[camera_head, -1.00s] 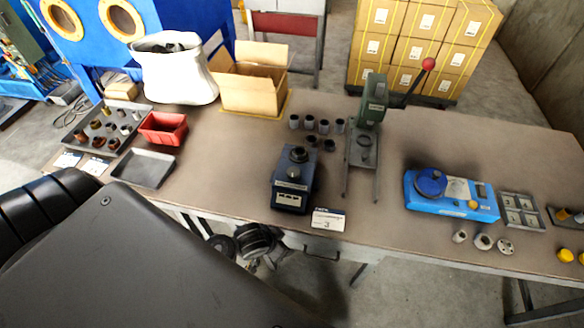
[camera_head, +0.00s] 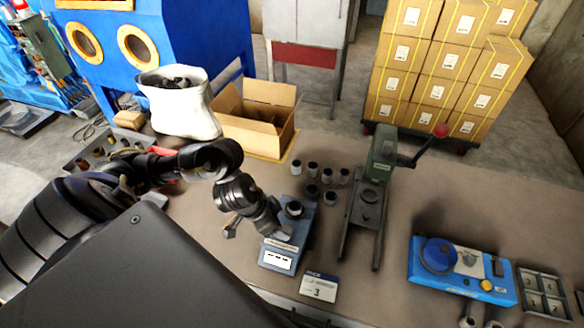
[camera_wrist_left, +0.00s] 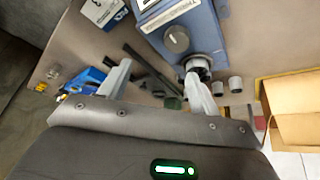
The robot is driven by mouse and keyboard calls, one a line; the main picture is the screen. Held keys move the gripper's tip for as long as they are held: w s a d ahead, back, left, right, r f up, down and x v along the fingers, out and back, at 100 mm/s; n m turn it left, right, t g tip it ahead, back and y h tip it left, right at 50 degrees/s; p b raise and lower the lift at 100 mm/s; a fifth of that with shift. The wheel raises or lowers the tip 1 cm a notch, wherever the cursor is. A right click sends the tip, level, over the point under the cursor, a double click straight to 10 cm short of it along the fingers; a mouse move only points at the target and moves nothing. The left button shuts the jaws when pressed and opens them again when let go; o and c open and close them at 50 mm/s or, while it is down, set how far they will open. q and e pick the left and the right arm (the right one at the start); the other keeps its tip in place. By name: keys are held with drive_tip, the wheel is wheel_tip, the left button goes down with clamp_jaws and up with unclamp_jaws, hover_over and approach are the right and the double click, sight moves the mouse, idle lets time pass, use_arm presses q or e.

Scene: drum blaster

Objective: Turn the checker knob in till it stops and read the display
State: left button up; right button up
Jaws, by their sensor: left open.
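The blue-grey checker box (camera_head: 275,255) stands on the bench with a white display panel (camera_head: 277,261) on its front, too small to read. A dark round socket (camera_head: 294,209) sits on its top. In the left wrist view, a grey knob (camera_wrist_left: 176,39) shows on the box (camera_wrist_left: 203,32); I cannot make it out in the head view. My left gripper (camera_head: 257,234) is just at the box's left side. In the left wrist view its fingers (camera_wrist_left: 158,70) are spread and empty, one close to the dark socket (camera_wrist_left: 200,66). My right gripper is out of view.
A card marked 3 (camera_head: 319,287) lies in front of the box. Several grey cups (camera_head: 328,175) and a green lever press (camera_head: 380,165) stand behind and right. A blue device (camera_head: 460,272) is at far right. An open carton (camera_head: 258,120) stands at the back.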

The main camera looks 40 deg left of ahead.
use_arm(q)
drive_tip(key=shift+n+y, duration=0.3)
drive_tip(key=shift+y, duration=0.1)
drive_tip(key=f+b, duration=0.1)
drive_tip(key=f, duration=0.1)
drive_tip(key=w+f+b, duration=0.1)
drive_tip(key=f, duration=0.2)
drive_tip(key=w+a+f+b, duration=0.1)
drive_tip(key=f+b, duration=0.1)
drive_tip(key=f, duration=0.1)
drive_tip(key=shift+w, duration=0.25)
drive_tip(key=shift+w+f, duration=0.2)
drive_tip(key=shift+f, duration=0.2)
drive_tip(key=shift+d, duration=0.1)
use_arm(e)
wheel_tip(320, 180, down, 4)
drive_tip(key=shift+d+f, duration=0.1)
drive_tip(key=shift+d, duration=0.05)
use_arm(q)
drive_tip(key=shift+c, duration=0.3)
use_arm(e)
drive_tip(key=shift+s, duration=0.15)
use_arm(q)
drive_tip(key=c, duration=0.9)
